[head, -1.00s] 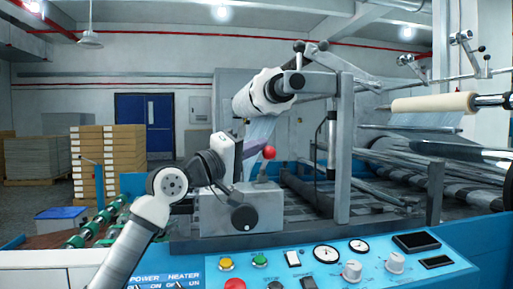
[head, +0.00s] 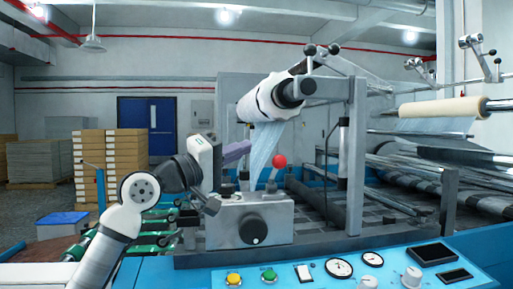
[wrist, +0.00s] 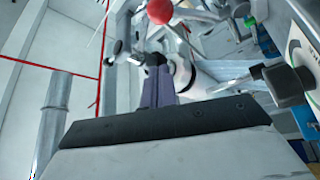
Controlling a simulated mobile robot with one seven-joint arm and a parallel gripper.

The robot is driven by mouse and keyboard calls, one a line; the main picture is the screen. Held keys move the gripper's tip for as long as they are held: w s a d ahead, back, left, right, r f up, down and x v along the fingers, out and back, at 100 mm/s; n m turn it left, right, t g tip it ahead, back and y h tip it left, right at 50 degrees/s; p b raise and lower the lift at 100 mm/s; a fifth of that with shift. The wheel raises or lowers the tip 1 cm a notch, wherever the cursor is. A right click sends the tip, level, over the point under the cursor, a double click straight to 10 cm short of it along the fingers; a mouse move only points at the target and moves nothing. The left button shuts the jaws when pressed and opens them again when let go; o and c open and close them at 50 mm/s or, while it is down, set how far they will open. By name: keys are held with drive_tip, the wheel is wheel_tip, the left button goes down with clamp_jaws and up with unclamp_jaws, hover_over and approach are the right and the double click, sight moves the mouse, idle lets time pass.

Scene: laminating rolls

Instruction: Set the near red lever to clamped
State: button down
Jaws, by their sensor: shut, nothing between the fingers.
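The near red lever, with its red ball knob (head: 279,161), stands on top of the grey control box (head: 222,226) and leans slightly right. The ball also shows at the top edge of the wrist view (wrist: 160,11). My gripper (head: 248,147), with purple fingers, is to the left of the ball and a little above it, with a visible gap between them. The fingers are shut and empty. In the wrist view the closed fingers (wrist: 157,88) point up the picture, below the ball. The lever's foot is small and hard to make out.
A second short post (head: 243,178) rises from the box under my fingers. A white roll (head: 268,97) hangs above, with film running down behind the lever. A blue control panel (head: 330,270) lies in front. Grey frame posts (head: 356,155) stand to the right.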

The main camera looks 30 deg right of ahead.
drive_tip(key=shift+a+f, duration=0.35)
drive_tip(key=shift+a, duration=0.35)
drive_tip(key=shift+a+f, duration=0.35)
drive_tip(key=shift+a, duration=0.35)
drive_tip(key=shift+a+f, duration=0.35)
drive_tip(key=shift+a, duration=0.35)
